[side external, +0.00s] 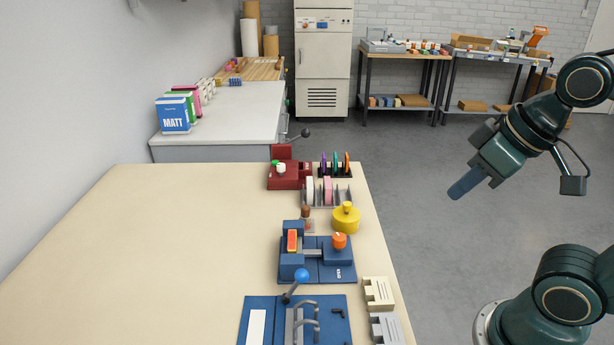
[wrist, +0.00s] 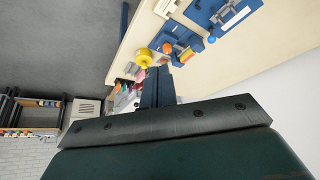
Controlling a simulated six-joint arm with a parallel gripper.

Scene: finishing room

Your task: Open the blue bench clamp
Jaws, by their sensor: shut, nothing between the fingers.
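The blue bench clamp (side external: 318,272) appears to be the blue fixture on the tan bench near its right edge. I cannot tell how tightly the piece is held. The clamp also shows in the wrist view (wrist: 190,38), beyond my fingers. My gripper (side external: 464,187) is shut and empty, in the air right of the bench and apart from the clamp. Its blue fingers also show in the wrist view (wrist: 157,88).
A yellow round container (side external: 346,219) stands just behind the clamp. In front lies a blue plate (side external: 258,313) with grey handles and a blue-ball lever (side external: 301,275). Behind are a slotted rack (side external: 344,199) and a red fixture (side external: 284,181). The bench's left side is clear.

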